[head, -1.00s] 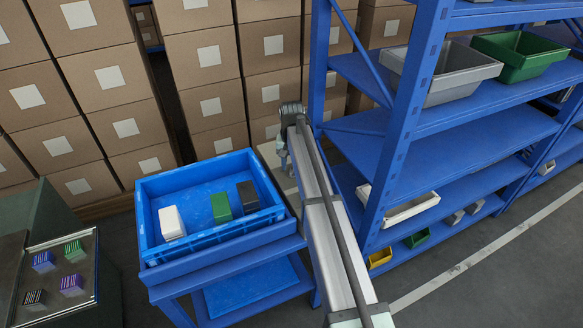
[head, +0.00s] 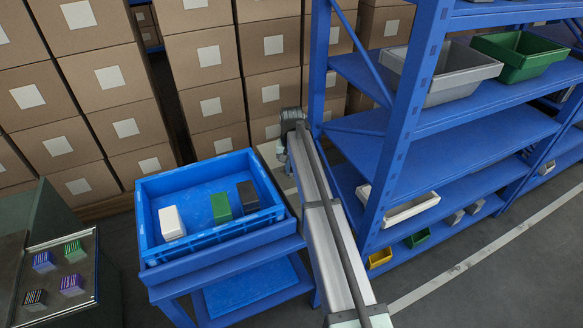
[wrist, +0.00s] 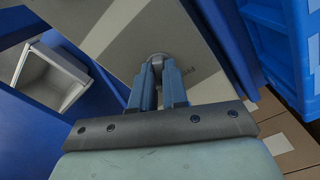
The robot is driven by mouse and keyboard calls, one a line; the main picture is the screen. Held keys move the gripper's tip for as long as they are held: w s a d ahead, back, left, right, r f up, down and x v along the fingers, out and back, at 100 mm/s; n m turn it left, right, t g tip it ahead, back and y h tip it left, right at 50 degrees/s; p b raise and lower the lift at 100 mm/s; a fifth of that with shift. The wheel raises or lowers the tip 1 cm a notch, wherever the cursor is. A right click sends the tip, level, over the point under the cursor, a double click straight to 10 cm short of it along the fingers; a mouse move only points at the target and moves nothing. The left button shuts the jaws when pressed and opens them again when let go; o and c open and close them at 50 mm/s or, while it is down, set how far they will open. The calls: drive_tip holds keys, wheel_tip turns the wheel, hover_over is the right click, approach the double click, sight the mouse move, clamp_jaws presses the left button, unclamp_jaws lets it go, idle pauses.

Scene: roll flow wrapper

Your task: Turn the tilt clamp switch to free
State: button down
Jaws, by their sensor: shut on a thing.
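The tilt clamp switch (wrist: 158,59) shows in the wrist view as a small grey rounded knob on a pale grey and beige panel (wrist: 110,45). My gripper (wrist: 158,70) is shut on the knob, with a blue finger on each side of it. Small dark lettering stands on the panel just right of the knob, partly covered by a finger; I cannot read it in full. The knob's pointing direction cannot be made out. In the head view my gripper (head: 282,152) is small beside the blue rack, and the knob is hidden.
A blue tray (head: 163,186) with white, green and black blocks stands on a blue cart left of my arm. A blue shelf rack (head: 395,150) with bins stands close on the right. Stacked cartons (head: 205,60) fill the back.

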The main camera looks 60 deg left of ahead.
drive_tip(key=shift+n, duration=0.4)
drive_tip(key=n, duration=0.5)
drive_tip(key=shift+n, duration=0.3)
drive_tip(key=n, duration=0.5)
drive_tip(key=shift+n, duration=0.4)
idle(0.3)
drive_tip(key=c, duration=1.1)
unclamp_jaws()
drive_tip(key=shift+c, duration=0.2)
wheel_tip(320, 180, up, 14)
